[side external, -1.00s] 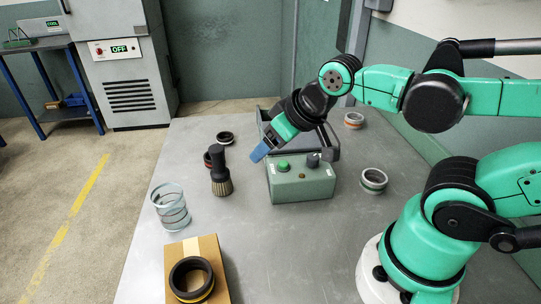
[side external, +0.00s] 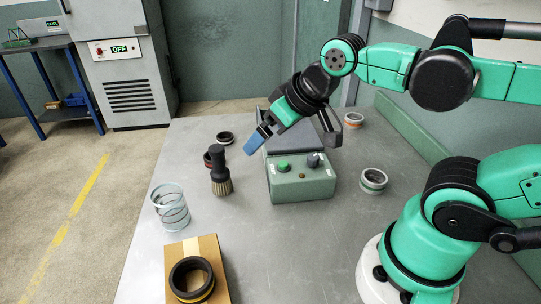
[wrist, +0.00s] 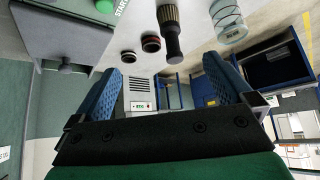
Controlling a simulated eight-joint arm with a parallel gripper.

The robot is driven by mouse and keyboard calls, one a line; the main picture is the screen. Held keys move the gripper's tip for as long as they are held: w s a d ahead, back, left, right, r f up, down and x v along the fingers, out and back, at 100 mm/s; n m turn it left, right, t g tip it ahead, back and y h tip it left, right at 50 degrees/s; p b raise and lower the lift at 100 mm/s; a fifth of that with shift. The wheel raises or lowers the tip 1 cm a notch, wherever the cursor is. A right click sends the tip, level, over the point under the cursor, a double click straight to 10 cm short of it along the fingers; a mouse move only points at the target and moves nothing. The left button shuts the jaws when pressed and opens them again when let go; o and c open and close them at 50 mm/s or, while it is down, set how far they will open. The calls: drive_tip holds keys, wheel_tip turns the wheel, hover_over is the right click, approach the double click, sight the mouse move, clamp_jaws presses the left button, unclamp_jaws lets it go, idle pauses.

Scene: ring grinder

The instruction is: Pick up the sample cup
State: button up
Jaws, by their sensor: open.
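A clear, banded, cup-shaped container (side external: 171,208), the likeliest sample cup, stands on the left of the table; it also shows in the wrist view (wrist: 228,22) at the top right. Several ring-shaped or short cup-like pieces stand about too, so I cannot be certain which one is the sample cup. My gripper (side external: 257,138) is in the air by the control box, to the right of the clear container and well apart from it. In the wrist view its blue fingers (wrist: 165,85) are spread, with nothing between them.
A grey-green control box (side external: 302,188) stands below my gripper. A dark-handled brush (side external: 220,172) stands between the box and clear container. Black rings (side external: 225,138) are behind it, a cardboard box (side external: 216,258) bearing a dark ring (side external: 191,279) is in front, and a green-banded ring (side external: 373,181) is at right.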

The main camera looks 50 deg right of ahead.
drive_tip(key=w+a+r+n+t+h, duration=0.15)
drive_tip(key=w+a+n+h, duration=0.3)
drive_tip(key=a+n, duration=0.65)
drive_tip(key=w+a+r+n+t+h, duration=0.1)
drive_tip(key=w+a+n+t+h, duration=0.3)
drive_tip(key=n, duration=1.4)
drive_tip(key=g, duration=0.2)
approach(170, 195)
drive_tip(key=shift+y+x, duration=0.25)
drive_tip(key=shift+x, duration=0.9)
drive_tip(key=shift+d+f, duration=0.15)
drive_tip(key=shift+d, duration=0.15)
drive_tip(key=shift+x, duration=2.7)
drive_tip(key=shift+a, duration=0.1)
drive_tip(key=c, duration=1.3)
drive_tip(key=shift+o, duration=0.2)
